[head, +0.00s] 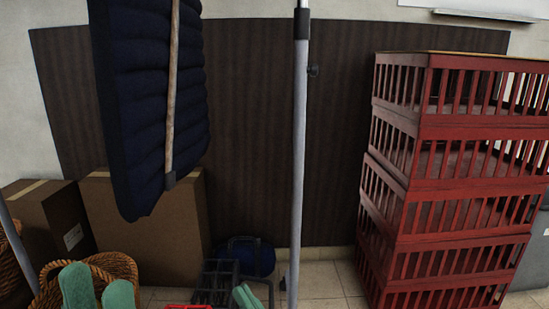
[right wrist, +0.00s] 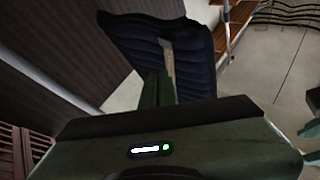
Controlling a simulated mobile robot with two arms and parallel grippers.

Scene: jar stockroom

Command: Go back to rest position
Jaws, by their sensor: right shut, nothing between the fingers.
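My left gripper (head: 97,287) shows at the bottom left of the head view, two green fingertips apart with a gap between them and nothing seen in it. My right gripper (head: 245,296) is at the bottom edge of the head view, left of the grey pole. Only its green fingertips show there, close together. In the right wrist view its green fingers (right wrist: 158,90) are shut with nothing between them. The rest of both arms is mostly out of view.
A wicker basket (head: 48,291) is behind my left gripper, near cardboard boxes (head: 150,235). A dark blue padded thing (head: 145,80) hangs above. A grey pole (head: 299,150) stands mid-view. Stacked red crates (head: 428,185) stand at right. Floor shows between pole and crates.

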